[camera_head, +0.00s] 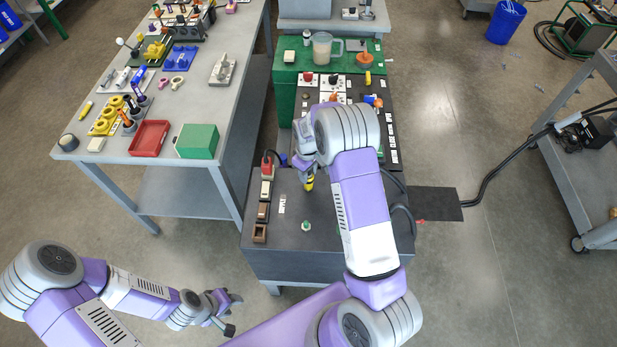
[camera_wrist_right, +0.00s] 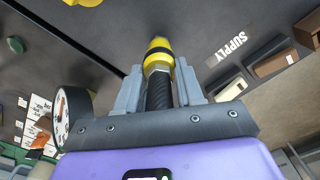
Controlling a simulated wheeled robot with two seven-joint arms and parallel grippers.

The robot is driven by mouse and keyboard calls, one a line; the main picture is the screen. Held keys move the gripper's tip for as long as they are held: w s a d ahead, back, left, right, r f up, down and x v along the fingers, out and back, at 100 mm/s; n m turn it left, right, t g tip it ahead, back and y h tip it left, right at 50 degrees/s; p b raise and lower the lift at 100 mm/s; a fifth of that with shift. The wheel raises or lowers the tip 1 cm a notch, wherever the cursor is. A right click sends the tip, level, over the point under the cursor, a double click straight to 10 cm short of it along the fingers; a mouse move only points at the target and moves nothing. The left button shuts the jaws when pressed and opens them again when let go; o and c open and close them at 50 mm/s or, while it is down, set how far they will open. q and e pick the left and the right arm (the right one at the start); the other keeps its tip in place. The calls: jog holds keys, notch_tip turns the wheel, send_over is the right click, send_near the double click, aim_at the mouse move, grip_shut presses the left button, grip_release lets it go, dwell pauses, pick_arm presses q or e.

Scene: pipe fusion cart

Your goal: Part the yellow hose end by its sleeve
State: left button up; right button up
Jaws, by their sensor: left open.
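The yellow hose end (camera_head: 309,183) points down at the dark cart top, below my right gripper (camera_head: 306,168). In the right wrist view, the yellow hose end (camera_wrist_right: 158,50) has a dark band, with a metal nut and black hose (camera_wrist_right: 159,92) behind it. My right gripper (camera_wrist_right: 159,72) has its fingers closed on both sides of the nut and rear of the yellow end. I cannot tell whether the front is joined to a fitting. My left gripper (camera_head: 226,308) is open and empty, low and away from the cart.
A small green fitting (camera_head: 305,226) stands on the cart top. A round gauge (camera_wrist_right: 72,115) is close to my right gripper. A grey table (camera_head: 190,100) with parts stands left.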

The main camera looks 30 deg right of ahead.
grip_shut()
jog(key=shift+r, duration=0.15)
jog(key=shift+r+p, duration=1.95)
jog(key=shift+r, duration=0.95)
notch_tip(320, 180, up, 9)
jog(key=p, duration=0.5)
jog(key=shift+p, duration=0.35)
